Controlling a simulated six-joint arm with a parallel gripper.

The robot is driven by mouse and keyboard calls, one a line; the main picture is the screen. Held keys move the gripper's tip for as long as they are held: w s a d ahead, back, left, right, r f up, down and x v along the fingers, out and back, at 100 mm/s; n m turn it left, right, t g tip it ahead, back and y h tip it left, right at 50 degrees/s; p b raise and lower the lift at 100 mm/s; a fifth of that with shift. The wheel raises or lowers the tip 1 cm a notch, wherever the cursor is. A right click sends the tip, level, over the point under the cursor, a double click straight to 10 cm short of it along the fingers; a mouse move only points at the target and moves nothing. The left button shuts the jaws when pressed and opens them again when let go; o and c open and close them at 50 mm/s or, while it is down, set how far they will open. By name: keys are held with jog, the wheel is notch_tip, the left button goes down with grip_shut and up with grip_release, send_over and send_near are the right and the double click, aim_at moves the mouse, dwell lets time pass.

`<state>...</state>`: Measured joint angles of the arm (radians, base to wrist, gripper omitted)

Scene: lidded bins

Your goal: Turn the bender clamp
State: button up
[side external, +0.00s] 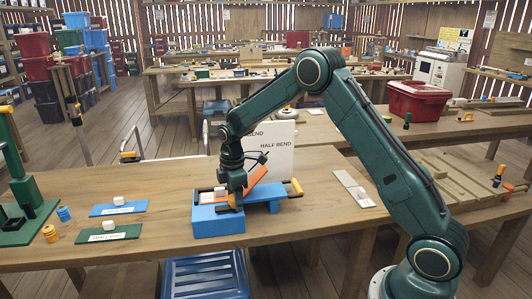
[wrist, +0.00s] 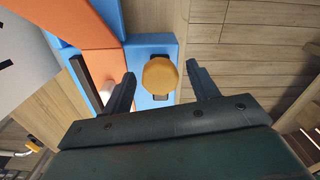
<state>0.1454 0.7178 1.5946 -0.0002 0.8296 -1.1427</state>
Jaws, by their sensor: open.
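The bender has a blue body (side external: 218,226) and an orange arm (side external: 262,180), and it stands at the front edge of the wooden table. In the wrist view its clamp shows as a faceted yellow-orange knob (wrist: 160,76) on a blue plate (wrist: 148,50), with a dark slotted piece under it. My gripper (side external: 234,205) is low over the bender, pointing down. In the wrist view my gripper (wrist: 162,84) is open, with the knob in the gap between its fingers. Clear space shows on both sides of the knob.
A white sign reading "HALF BEND" (side external: 268,134) stands behind the bender. Blue (side external: 118,210) and green (side external: 108,233) labelled plates with white blocks lie to the left. A yellow-tipped handle (side external: 296,187) sticks out at the bender's right. A blue crate (side external: 205,277) is below the table.

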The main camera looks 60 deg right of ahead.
notch_tip(320, 180, up, 14)
jog(key=shift+f, duration=0.25)
dwell(0.4)
jog(key=s+a+r+m+t, duration=0.1)
jog(key=s+a+r+m, duration=0.15)
jog(key=s+r, duration=0.4)
jog(key=s+a+r+m+t, duration=0.2)
jog(key=s+r+m, duration=0.15)
jog(key=s, duration=0.55)
jog(key=s+a+f+m+t, duration=0.1)
jog(key=s+m, duration=0.1)
jog(key=s, duration=0.6)
jog(key=s+a+m+t, duration=0.1)
jog(key=s+a+m, duration=0.1)
jog(key=s, duration=0.7)
jog(key=shift+s+f+m+t, duration=0.3)
jog(key=shift+f+m, duration=0.1)
jog(key=shift+m, duration=0.3)
jog(key=shift+w, duration=0.1)
